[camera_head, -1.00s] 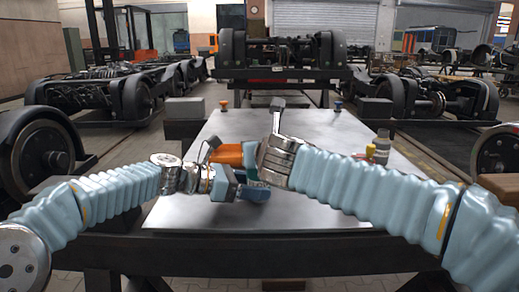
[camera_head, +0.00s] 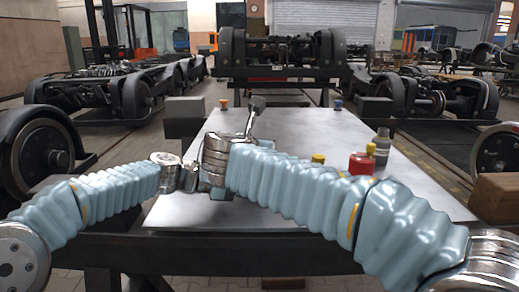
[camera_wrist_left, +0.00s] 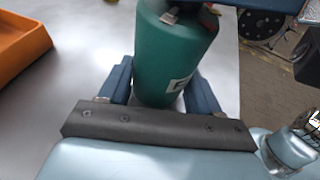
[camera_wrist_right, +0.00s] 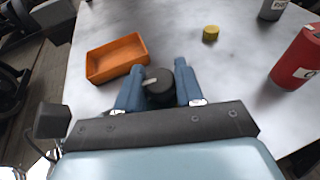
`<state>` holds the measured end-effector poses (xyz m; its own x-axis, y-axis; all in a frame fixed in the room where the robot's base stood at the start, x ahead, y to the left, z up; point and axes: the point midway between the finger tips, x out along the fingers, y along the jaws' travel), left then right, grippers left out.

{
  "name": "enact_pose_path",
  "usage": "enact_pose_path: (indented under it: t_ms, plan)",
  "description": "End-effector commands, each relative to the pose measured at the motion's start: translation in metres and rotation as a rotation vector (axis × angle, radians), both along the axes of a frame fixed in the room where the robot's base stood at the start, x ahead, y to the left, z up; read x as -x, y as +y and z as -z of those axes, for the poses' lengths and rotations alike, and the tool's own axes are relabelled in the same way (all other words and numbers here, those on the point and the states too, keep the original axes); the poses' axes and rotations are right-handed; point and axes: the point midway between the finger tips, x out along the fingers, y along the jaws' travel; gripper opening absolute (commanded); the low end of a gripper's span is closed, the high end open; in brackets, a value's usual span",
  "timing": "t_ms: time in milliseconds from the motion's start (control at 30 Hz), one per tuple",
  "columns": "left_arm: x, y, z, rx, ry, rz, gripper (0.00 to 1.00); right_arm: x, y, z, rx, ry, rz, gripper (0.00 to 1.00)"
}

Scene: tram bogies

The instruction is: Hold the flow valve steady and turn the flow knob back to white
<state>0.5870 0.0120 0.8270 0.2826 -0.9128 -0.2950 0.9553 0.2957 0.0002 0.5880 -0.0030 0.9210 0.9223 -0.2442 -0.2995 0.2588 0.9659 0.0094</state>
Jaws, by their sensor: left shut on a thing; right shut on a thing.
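The flow valve (camera_wrist_left: 168,60) is a green, upright-looking cylinder with a partly visible white label. My left gripper (camera_wrist_left: 166,84) is shut on its body. Its top shows a light mark and a small red mark near the rim. The flow knob (camera_wrist_right: 162,94) is dark and round with a light pointer line directed to the left of the right wrist view. My right gripper (camera_wrist_right: 159,70) is shut on the knob, one blue finger on each side. In the head view my arms hide the valve and knob. The knob's full scale is hidden, so I cannot tell which mark the pointer meets.
An orange tray (camera_wrist_right: 118,60) lies close by on the grey metal table (camera_head: 310,130). A yellow cap (camera_wrist_right: 211,33), a red container (camera_wrist_right: 298,58) and a grey bottle (camera_head: 382,143) stand toward the table's right. A brown block (camera_head: 497,197) is at far right. The table's back is clear.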

Motion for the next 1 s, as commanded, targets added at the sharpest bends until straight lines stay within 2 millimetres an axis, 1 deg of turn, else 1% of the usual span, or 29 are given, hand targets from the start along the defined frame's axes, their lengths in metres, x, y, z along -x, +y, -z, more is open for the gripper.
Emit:
enact_pose_path:
  t_ms: [167,200,367,400,667,767,867,1000]
  plan:
    - [0.000,0.000,0.000,0.001,0.001,0.000,0.45,0.001,0.001,0.000,-0.001,0.001,-0.004,0.09]
    - [0.000,0.000,0.000,0.001,0.001,0.000,0.45,0.001,0.001,0.000,-0.002,0.001,-0.005,0.40]
    - [0.000,-0.001,0.000,0.001,0.001,0.000,0.45,0.000,0.001,0.000,-0.002,0.001,-0.005,0.64]
    - [0.000,0.000,0.000,0.000,0.001,0.000,0.45,0.000,0.001,0.000,-0.002,0.001,-0.005,0.66]
    - [0.000,0.000,0.000,0.000,0.000,0.000,0.45,0.001,0.001,0.000,-0.002,0.001,-0.005,0.66]
    - [0.000,0.000,0.000,0.000,0.000,0.000,0.45,0.008,0.003,-0.003,-0.002,0.000,-0.006,0.66]
    - [0.000,0.000,0.000,0.000,0.000,0.000,0.45,0.024,0.008,-0.008,-0.003,-0.001,-0.009,0.66]
    - [0.000,0.000,0.000,0.000,0.000,0.000,0.45,0.054,0.015,-0.018,-0.004,-0.001,-0.008,0.66]
